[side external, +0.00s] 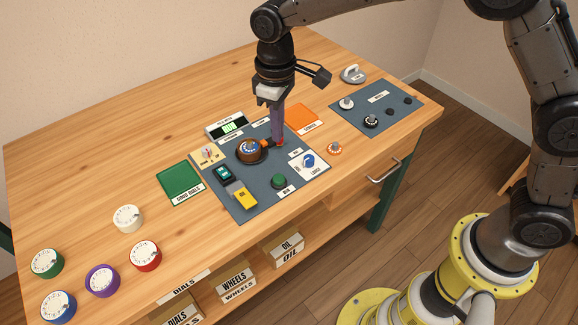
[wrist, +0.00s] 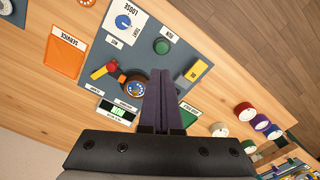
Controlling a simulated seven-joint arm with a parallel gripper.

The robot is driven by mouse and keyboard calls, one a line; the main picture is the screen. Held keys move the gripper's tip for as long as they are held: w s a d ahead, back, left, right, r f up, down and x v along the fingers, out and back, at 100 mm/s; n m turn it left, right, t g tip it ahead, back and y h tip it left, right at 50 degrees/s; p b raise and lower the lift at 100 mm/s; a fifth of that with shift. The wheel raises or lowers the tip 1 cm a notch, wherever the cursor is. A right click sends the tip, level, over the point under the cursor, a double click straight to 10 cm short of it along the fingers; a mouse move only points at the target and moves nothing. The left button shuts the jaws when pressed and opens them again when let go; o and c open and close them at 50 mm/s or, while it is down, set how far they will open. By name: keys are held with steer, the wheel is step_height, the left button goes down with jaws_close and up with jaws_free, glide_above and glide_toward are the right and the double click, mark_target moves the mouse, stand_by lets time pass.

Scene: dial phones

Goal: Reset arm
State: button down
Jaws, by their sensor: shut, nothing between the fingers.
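My gripper (side external: 281,143) is shut and empty, pointing down over the grey-blue test panel (side external: 236,204) on the wooden table. In the wrist view its two dark fingers (wrist: 160,73) lie together. A brown dial with a blue centre (side external: 250,149) sits in the panel, left of the fingertips; it also shows in the wrist view (wrist: 134,88).
Several coloured dials, including a red one (side external: 145,255), stand at the front left. A green tray (side external: 179,182) and an orange tray (side external: 303,118) flank the panel. A second grey panel (side external: 400,118) is at the right. The left rear table is clear.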

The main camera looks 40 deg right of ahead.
steer(key=s+d+r+m+t, duration=0.1)
steer(key=s+d+r+t, duration=0.1)
steer(key=s+d+r, duration=0.4)
steer(key=s+d+r+m+t, duration=0.25)
steer(key=d+r, duration=0.45)
steer(key=r, duration=0.4)
steer(key=s+d+m, duration=0.1)
steer(key=s+d, duration=0.4)
steer(key=s, duration=0.5)
steer(key=s+d+f+m+t, duration=0.1)
steer(key=s+f, duration=0.5)
steer(key=s, duration=0.2)
steer(key=shift+s+d+f, duration=0.15)
steer(key=shift+d, duration=0.15)
